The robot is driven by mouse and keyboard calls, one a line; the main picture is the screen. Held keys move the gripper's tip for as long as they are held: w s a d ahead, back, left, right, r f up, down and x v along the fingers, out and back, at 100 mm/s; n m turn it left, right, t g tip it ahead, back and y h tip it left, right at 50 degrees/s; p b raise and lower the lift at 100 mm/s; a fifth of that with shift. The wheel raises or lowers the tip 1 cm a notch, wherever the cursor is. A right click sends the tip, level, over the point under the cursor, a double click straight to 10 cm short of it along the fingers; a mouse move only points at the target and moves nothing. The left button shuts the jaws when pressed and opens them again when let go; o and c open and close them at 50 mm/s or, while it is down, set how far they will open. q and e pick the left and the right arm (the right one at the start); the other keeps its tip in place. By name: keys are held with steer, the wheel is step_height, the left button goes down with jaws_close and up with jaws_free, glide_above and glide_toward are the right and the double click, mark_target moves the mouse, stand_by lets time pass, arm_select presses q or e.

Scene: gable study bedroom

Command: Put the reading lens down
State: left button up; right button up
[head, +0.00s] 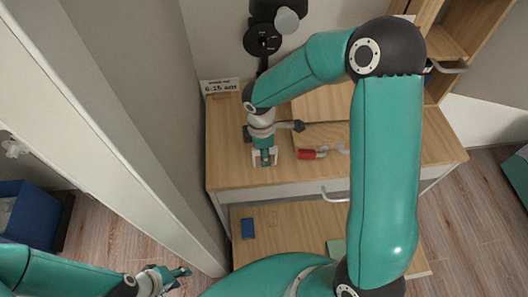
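I cannot make out the reading lens for certain. A small red piece with a pale grey curved part, the red-ended item (306,154), lies on the wooden desk (230,177); it may be the lens, but it is too small to tell. My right gripper (264,158) points down over the desk, just left of that item and apart from it. Its pale fingertips are spread, and I see nothing held between them. My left gripper (183,272) is low at the left, away from the desk; its finger gap is not clear.
A wooden board (325,133) lies on the desk. A lower wooden surface holds a blue item (248,228). A shelf unit (445,45) stands back right; a blue bin (32,212) is left.

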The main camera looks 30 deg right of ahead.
steer(key=r, duration=1.2)
steer(key=shift+w+a, duration=0.2)
steer(key=shift+a, duration=0.1)
